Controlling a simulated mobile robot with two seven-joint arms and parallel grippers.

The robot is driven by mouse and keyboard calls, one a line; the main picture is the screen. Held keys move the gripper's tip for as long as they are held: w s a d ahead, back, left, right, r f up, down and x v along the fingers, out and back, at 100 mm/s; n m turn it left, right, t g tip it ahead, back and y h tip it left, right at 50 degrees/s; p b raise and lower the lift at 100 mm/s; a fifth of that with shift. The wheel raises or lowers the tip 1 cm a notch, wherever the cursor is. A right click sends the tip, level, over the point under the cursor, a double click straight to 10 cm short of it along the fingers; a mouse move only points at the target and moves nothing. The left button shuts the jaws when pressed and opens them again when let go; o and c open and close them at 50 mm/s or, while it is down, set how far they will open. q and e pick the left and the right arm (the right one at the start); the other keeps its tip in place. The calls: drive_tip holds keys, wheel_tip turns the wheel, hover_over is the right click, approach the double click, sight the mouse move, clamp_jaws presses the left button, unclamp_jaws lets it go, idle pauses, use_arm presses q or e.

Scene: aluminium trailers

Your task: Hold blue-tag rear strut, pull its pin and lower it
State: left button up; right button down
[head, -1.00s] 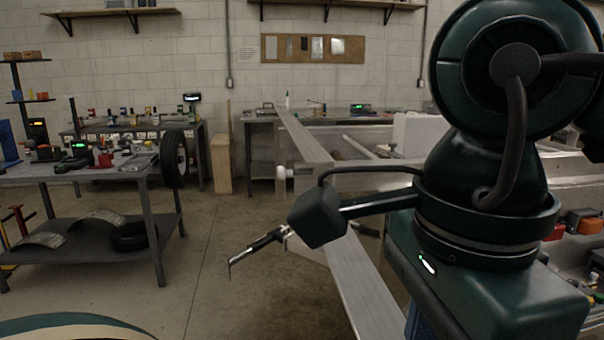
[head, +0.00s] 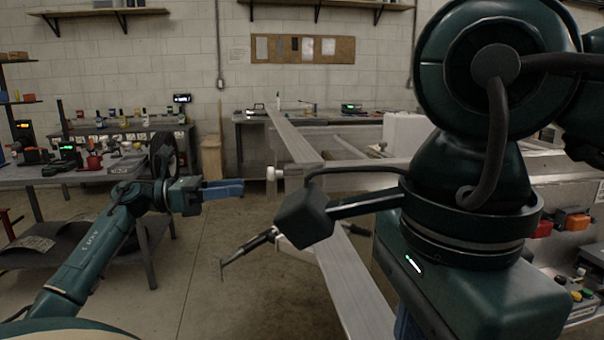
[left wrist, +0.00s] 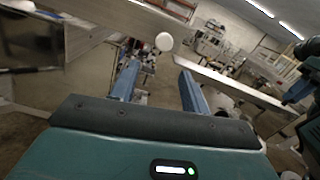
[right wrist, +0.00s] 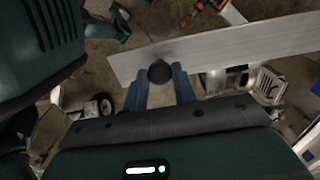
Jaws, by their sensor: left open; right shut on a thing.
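A white round knob (head: 271,172) stands out at the left of the grey aluminium trailer frame (head: 290,140); I take it for the pin's head. It also shows in the left wrist view (left wrist: 164,41), beyond the fingers. My left gripper (head: 238,188) is open and empty, just left of the knob and apart from it. My right gripper (right wrist: 159,76) is shut on a dark round-ended thing (right wrist: 160,71), which looks like the strut seen end-on. In the head view my right arm hides that grip. I cannot make out a blue tag.
A workbench (head: 100,178) with tools and a tyre stands at the left, behind my left arm. A long grey rail (head: 355,290) runs down toward me. A dark hooked rod (head: 245,248) sticks out left below the knob.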

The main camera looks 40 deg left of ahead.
sight(280, 173)
use_arm(q)
drive_tip(key=shift+m+g, duration=0.3)
drive_tip(key=shift+m, duration=0.6)
drive_tip(key=x, duration=0.3)
drive_tip(key=r+x, duration=0.1)
drive_tip(key=x, duration=0.3)
drive_tip(key=r+x, duration=0.1)
drive_tip(key=x, duration=0.2)
drive_tip(key=shift+w+r, duration=0.15)
drive_tip(key=shift+c, duration=0.6)
clamp_jaws()
